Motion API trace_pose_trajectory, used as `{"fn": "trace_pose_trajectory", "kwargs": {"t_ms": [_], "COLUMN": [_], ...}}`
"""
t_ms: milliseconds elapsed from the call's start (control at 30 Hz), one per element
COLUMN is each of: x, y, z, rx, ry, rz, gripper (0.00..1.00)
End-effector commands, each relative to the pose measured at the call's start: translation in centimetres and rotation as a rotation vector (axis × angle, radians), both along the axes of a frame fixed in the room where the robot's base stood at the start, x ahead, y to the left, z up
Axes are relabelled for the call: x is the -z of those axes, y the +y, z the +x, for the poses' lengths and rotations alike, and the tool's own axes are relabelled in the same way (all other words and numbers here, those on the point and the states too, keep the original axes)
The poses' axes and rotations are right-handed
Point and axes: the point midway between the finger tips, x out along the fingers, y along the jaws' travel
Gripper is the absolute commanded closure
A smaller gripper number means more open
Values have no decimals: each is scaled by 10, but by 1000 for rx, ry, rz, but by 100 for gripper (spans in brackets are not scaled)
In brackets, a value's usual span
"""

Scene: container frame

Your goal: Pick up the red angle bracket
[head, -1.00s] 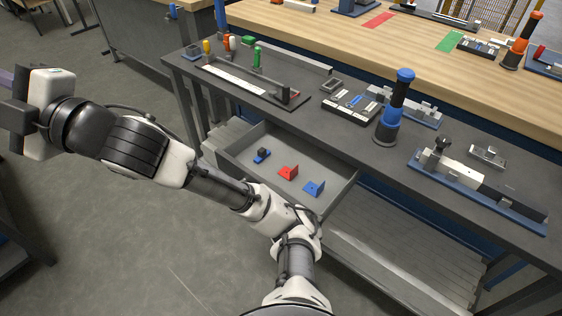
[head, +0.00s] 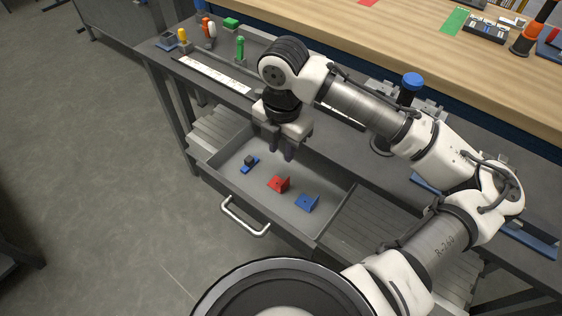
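The red angle bracket (head: 279,184) lies in the middle of the open grey drawer (head: 228,177), with one flange standing up. My gripper (head: 281,153) points down over the back part of the drawer, a little above and behind the bracket in the picture. Its two dark fingers look apart, with nothing seen between them. It does not appear to touch the bracket.
A blue angle bracket (head: 306,203) lies right of the red one, and a small blue part with a dark block (head: 250,163) lies to its left. The drawer handle (head: 245,218) is at the front. A grey bench (head: 340,150) with fixtures stands behind.

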Motion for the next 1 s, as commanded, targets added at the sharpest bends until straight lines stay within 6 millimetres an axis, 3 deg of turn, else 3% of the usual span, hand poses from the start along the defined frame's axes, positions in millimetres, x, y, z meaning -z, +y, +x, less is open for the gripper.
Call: {"fn": "trace_pose_trajectory", "kwargs": {"t_ms": [167, 500, 833, 1000], "x": [7, 68, 95, 120], "y": [-7, -7, -8, -9], "z": [-3, -3, -4, -5], "rx": [1, 1, 2, 2], "ry": [20, 19, 17, 18], "rz": [-15, -13, -13, -13], "gripper": [72, 72, 72, 72]}}
